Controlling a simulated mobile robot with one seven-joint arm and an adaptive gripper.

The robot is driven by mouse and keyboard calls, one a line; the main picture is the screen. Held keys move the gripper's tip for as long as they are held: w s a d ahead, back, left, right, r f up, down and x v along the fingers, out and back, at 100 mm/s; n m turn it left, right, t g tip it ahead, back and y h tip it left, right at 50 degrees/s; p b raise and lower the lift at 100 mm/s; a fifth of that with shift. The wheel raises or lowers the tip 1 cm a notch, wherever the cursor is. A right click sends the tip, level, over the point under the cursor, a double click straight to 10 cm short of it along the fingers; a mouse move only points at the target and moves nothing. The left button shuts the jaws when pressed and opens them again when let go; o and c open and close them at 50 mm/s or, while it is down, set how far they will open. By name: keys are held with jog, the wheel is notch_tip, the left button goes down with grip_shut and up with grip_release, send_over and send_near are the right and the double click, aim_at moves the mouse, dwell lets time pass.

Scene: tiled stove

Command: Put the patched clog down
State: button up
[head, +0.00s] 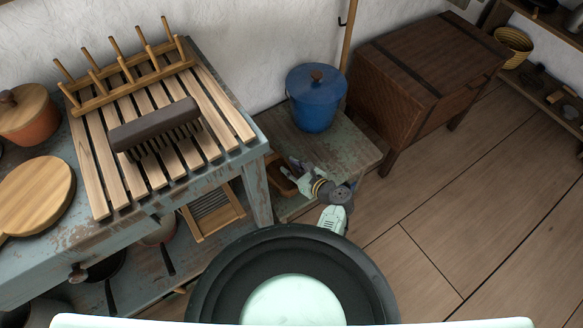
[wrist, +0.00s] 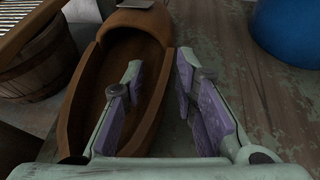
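The patched clog (wrist: 88,85) is a brown wooden shoe with a grey patch (wrist: 136,4) on its toe. In the wrist view it lies sole down on a worn greenish board, its opening facing up. In the head view the clog (head: 279,181) is on the small low table (head: 345,150), partly hidden by my gripper. My gripper (wrist: 158,85) straddles the clog's right side wall, one finger inside the opening and one outside. The fingers stand apart, with a gap visible around the wall. My gripper also shows in the head view (head: 300,178).
A blue lidded pot (head: 314,100) stands behind the clog on the low table. A slatted bench (head: 120,185) with a rack and brush is at left; a wooden chest (head: 420,80) is at right. Bare table lies right of my gripper.

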jog(key=shift+r, duration=0.1)
jog(key=v, duration=1.2)
jog(key=shift+d, duration=0.1)
